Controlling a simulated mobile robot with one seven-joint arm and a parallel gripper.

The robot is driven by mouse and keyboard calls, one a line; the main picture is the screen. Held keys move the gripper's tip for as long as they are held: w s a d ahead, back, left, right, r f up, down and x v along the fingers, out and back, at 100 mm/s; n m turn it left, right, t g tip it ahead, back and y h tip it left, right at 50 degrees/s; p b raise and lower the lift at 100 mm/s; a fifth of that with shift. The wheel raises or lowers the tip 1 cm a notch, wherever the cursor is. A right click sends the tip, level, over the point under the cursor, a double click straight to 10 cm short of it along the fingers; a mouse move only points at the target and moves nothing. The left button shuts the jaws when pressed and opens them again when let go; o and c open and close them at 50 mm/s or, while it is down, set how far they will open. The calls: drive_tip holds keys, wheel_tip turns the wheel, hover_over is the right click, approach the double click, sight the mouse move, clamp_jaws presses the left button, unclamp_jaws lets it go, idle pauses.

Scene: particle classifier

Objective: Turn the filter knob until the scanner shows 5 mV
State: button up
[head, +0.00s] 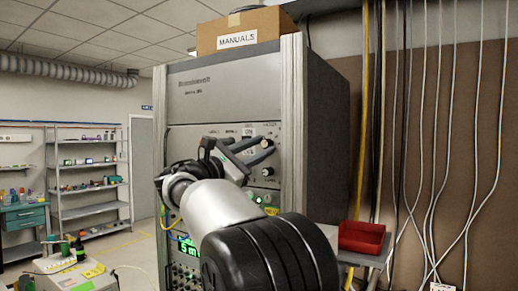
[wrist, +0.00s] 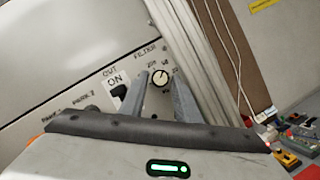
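The filter knob (wrist: 161,77), a small round black dial with a white pointer, shows under the word FILTER in the wrist view. My gripper (wrist: 158,88) is open, its two grey fingers apart with the knob between or just beyond their tips; I cannot tell if they touch it. In the head view my gripper (head: 262,149) is at the upper right of the grey rack panel (head: 187,145). The green scanner display (head: 187,247) reads "5 m"; my arm hides the rest.
An ON/OUT switch plate (wrist: 115,80) is left of the knob. A cardboard MANUALS box (head: 240,28) tops the rack. A red bin (head: 361,238) is at the right, near hanging cables (head: 430,130). Metal shelves (head: 88,170) stand far left.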

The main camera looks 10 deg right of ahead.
drive_tip(key=shift+a, duration=0.1)
drive_tip(key=b+v, duration=0.2)
drive_tip(key=v, duration=1.5)
drive_tip(key=shift+b, duration=0.35)
drive_tip(key=shift+s+f, duration=0.1)
drive_tip(key=shift+s, duration=0.05)
